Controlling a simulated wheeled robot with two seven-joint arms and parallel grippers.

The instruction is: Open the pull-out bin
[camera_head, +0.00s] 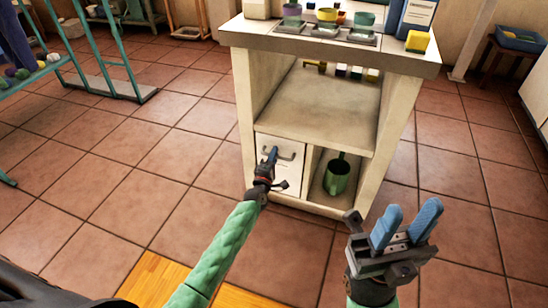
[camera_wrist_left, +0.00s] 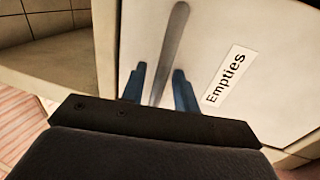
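The pull-out bin (camera_head: 294,173) is a white front panel in the lower left of the cabinet, and it looks flush with the cabinet. Its grey bar handle (camera_head: 289,156) is near the top of the panel. My left gripper (camera_head: 271,154) is at the handle. In the left wrist view the handle (camera_wrist_left: 170,45) runs between the two blue fingers (camera_wrist_left: 160,75), with visible gaps on both sides, and the panel carries an "Empties" label (camera_wrist_left: 226,78). Whether a finger touches the handle is unclear. My right gripper (camera_head: 413,207) is open and empty, right of the cabinet front.
The cabinet (camera_head: 375,160) has an open shelf above the bin. Bottles, cups and a yellow block (camera_head: 417,41) are on top.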

